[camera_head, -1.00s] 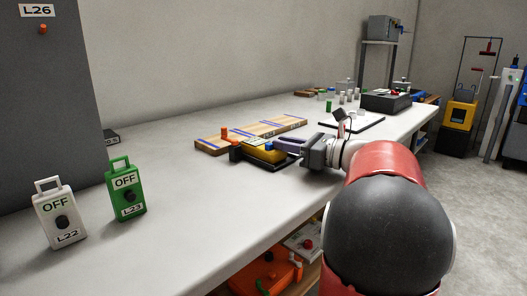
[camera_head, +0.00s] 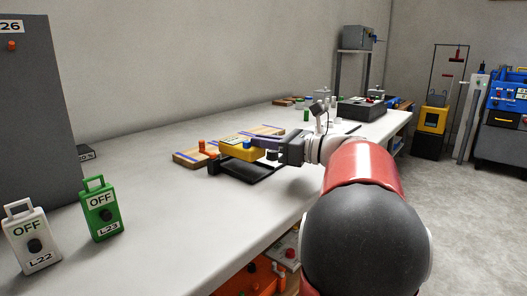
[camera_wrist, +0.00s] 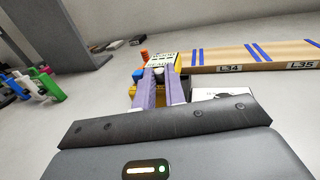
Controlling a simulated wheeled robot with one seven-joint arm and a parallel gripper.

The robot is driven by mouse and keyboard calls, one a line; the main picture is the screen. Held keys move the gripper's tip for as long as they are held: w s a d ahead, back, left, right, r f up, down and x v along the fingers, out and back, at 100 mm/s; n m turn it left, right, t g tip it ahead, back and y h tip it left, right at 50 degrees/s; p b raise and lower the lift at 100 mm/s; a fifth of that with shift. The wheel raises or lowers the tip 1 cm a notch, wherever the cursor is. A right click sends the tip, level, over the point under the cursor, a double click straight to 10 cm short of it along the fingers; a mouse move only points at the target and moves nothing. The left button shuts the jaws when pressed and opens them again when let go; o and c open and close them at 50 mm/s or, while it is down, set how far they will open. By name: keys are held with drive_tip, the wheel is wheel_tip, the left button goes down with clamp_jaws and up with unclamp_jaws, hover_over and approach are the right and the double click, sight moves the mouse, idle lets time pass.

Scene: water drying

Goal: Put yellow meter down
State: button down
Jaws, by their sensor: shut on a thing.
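The yellow meter (camera_head: 238,151) is between the fingers of my gripper (camera_head: 262,143), above a black tray (camera_head: 262,174) on the bench. A strip of dark tray shows below the meter, so it looks held clear of it. A blue part (camera_head: 247,144) shows at the meter's near side, and orange parts (camera_head: 203,146) show at its left. In the wrist view, my gripper's two purple fingers (camera_wrist: 160,80) reach to the meter (camera_wrist: 178,62), which shows a white printed label. Its underside is hidden.
A wooden board with blue stripes (camera_head: 186,157) lies behind the tray. Green (camera_head: 102,210) and white (camera_head: 31,240) OFF-labelled tags stand at the left front. A dark box (camera_head: 362,110) is farther back. Bare bench lies in front of the tray.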

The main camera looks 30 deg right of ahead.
wheel_tip(320, 180, up, 15)
drive_tip(key=p, duration=0.4)
drive_tip(key=w+a+r, duration=0.1)
drive_tip(key=w+a, duration=0.2)
drive_tip(key=w, duration=0.3)
drive_tip(key=w+a+r, duration=0.2)
drive_tip(key=w, duration=0.4)
drive_tip(key=shift+w+a+f+b, duration=0.1)
drive_tip(key=shift+f+b, duration=1.2)
drive_tip(key=shift+f, duration=2.05)
drive_tip(key=shift+w+a+f+b, duration=0.15)
drive_tip(key=shift+f+b, duration=1.15)
drive_tip(key=shift+f, duration=2)
drive_tip(key=shift+a+f+b, duration=0.1)
drive_tip(key=shift+f+b, duration=1.2)
drive_tip(key=shift+f, duration=2.05)
drive_tip(key=shift+f, duration=0.15)
drive_tip(key=c, duration=1.5)
unclamp_jaws()
drive_tip(key=shift+o, duration=0.2)
